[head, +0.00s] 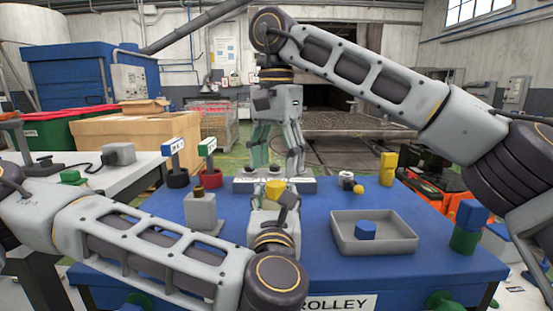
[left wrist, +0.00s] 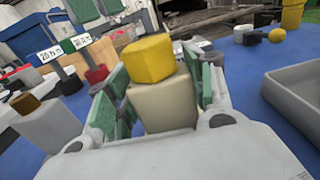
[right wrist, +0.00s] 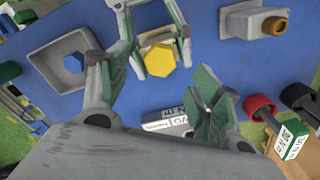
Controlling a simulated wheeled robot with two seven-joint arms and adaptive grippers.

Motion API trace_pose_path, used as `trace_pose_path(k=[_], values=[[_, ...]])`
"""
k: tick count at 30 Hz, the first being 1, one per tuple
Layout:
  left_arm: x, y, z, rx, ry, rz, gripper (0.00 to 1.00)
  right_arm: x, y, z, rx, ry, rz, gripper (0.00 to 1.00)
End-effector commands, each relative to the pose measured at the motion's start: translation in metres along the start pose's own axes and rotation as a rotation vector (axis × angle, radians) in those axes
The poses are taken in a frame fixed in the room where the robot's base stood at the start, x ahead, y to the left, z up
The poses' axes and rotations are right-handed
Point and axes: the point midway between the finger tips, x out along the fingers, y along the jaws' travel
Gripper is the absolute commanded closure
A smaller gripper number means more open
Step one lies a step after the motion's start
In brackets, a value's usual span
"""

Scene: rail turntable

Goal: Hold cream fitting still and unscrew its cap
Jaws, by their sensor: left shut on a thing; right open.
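The cream fitting (left wrist: 165,108) stands upright with its yellow hexagonal cap (left wrist: 149,58) on top. My left gripper (left wrist: 158,95) is shut around the fitting's body, green pads on either side, below the cap. In the head view the yellow cap (head: 275,186) shows just above my left gripper, which hides most of the fitting. My right gripper (head: 281,168) points down from above, open and empty, beyond the cap in the head view. In the right wrist view the cap (right wrist: 158,60) lies past the spread fingers of my right gripper (right wrist: 155,95), not between them.
A grey tray (head: 345,246) with a blue block (head: 366,229) stands at the right of the blue table. A grey fitting with a brown top (head: 201,211) stands left. Two labelled tools in red (head: 208,178) and dark (head: 177,178) holders stand behind it. A yellow object (head: 388,165) stands back right.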

Motion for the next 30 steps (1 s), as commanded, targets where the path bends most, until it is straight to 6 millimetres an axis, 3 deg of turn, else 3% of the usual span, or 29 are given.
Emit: trace_pose_path(k=[21, 30], values=[[0.0, 0.0001, -0.0002, 0.0, 0.001, 0.0, 0.9, 0.0, 0.0007, 0.0001, 0.401, 0.0, 0.0, 0.36], [0.0, 0.0001, -0.0002, 0.0, 0.001, 0.0, 0.9, 0.0, 0.0007, 0.0002, 0.456, 0.0, 0.0, 0.36]])
